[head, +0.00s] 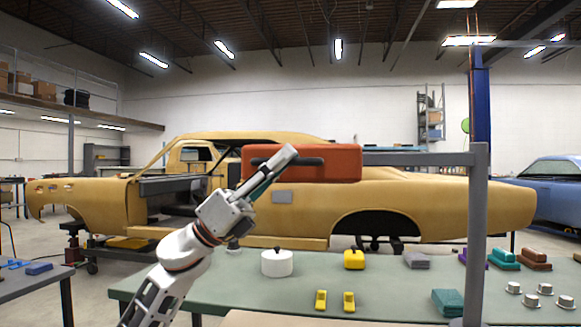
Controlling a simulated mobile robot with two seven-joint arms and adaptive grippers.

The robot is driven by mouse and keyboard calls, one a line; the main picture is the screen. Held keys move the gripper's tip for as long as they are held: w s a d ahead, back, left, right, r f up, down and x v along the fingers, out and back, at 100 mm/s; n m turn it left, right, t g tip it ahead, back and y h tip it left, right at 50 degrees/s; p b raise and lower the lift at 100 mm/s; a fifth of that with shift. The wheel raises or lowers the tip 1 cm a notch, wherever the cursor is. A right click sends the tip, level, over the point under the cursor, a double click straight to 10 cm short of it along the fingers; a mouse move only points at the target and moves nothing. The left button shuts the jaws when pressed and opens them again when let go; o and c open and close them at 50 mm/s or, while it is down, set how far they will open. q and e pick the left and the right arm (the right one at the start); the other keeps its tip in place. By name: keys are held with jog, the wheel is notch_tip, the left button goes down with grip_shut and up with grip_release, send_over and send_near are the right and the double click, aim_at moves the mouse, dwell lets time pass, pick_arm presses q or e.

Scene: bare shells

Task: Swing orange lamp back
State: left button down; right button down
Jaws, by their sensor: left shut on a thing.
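The orange lamp (338,172) is a wide orange-red box with a dark handle bar (308,161) on its front. It hangs at the left end of a grey horizontal arm (425,159), which joins a grey upright post (475,235) at the right. My left gripper (284,160) reaches up from the lower left and overlaps the left part of the lamp. It is shut on the handle; the exact contact of the fingers is partly hidden. My right gripper is not in view.
Below the lamp is a green table (300,294). A yellow car shell (430,200) stands behind.

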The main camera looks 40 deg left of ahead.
pick_arm(q)
jog(key=shift+w+a+f, duration=0.15)
jog(key=shift+w+f, duration=0.2)
jog(key=shift+f, duration=0.05)
jog(key=c, duration=2.4)
grip_release()
jog(key=shift+a, duration=0.1)
jog(key=shift+o, duration=0.2)
jog(key=shift+r, duration=0.1)
jog(key=shift+a, duration=0.1)
jog(key=shift+s, duration=0.1)
jog(key=v, duration=1.2)
